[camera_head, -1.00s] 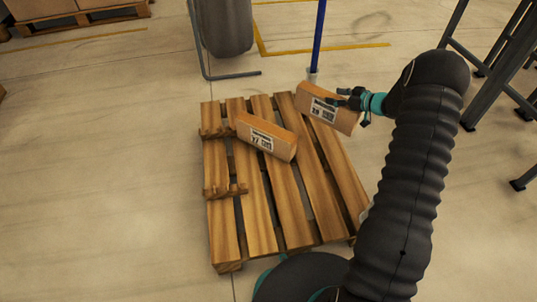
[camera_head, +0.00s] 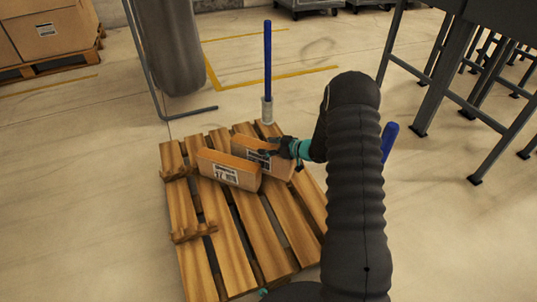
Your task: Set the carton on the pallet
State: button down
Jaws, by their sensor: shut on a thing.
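The wooden pallet (camera_head: 262,236) lies on the floor in front of me. One brown carton with a white label (camera_head: 228,171) rests on its slats near the middle. My gripper (camera_head: 277,149) is shut on a second brown carton (camera_head: 281,169), just behind and right of the first. The held carton is over the far right part of the pallet. The first carton hides part of it, and I cannot tell whether its underside touches the slats or whether the two cartons touch.
A blue post (camera_head: 268,60) stands at the pallet's far corner, and another blue post (camera_head: 390,141) shows at the right behind my arm. A grey cylinder (camera_head: 170,45) with a metal frame is behind. Dark metal legs (camera_head: 434,85) stand at right. A loaded pallet (camera_head: 60,67) is far left.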

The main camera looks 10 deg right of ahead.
notch_tip(320, 180, down, 4)
jog(key=shift+r, duration=0.1)
jog(key=shift+b, duration=0.3)
jog(key=c, duration=0.5)
grip_release()
